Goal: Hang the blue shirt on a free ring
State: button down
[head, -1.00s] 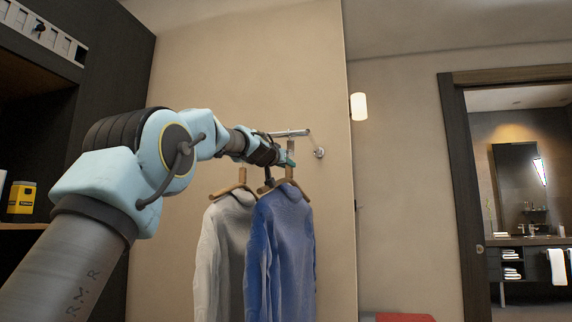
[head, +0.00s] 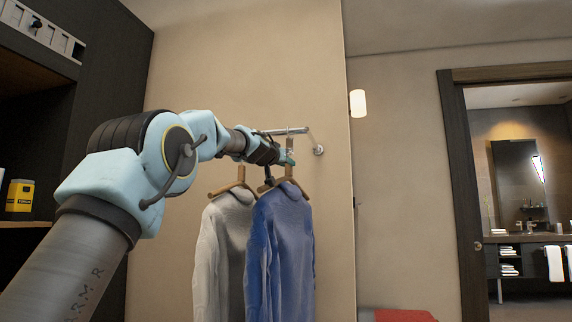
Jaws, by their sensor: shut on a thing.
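The blue shirt (head: 285,245) hangs on a wooden hanger just below the wall rail (head: 297,131). My gripper (head: 286,157) is shut at the top of this hanger, close under the rail's end. The fingers are small and partly hidden by my wrist. I cannot tell whether the hanger's top is in a ring or only held by my gripper. A light grey shirt (head: 224,250) hangs on another wooden hanger (head: 236,187) directly left of the blue one, and the two overlap. The rings are too small or hidden to make out clearly.
A beige wall panel (head: 200,80) stands behind the rail. A red-topped item (head: 404,315) shows low at the right. A doorway (head: 455,180) opens to a bathroom vanity.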

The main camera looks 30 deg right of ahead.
jog(key=shift+f+b, duration=0.45)
jog(key=shift+b, duration=0.15)
dwell(0.9)
jog(key=c, duration=0.9)
grip_release()
jog(key=o, duration=0.3)
jog(key=shift+f, duration=0.15)
jog(key=shift+s+a+f+b, duration=0.1)
jog(key=shift+s+a+b, duration=0.2)
jog(key=shift+a+b, duration=0.15)
jog(key=b+v, duration=0.5)
jog(key=v, duration=0.3)
jog(key=shift+s+a, duration=0.15)
jog(key=shift+a, duration=0.1)
jog(key=shift+s+a, duration=0.4)
jog(key=shift+s, duration=0.05)
jog(key=shift+r, duration=0.2)
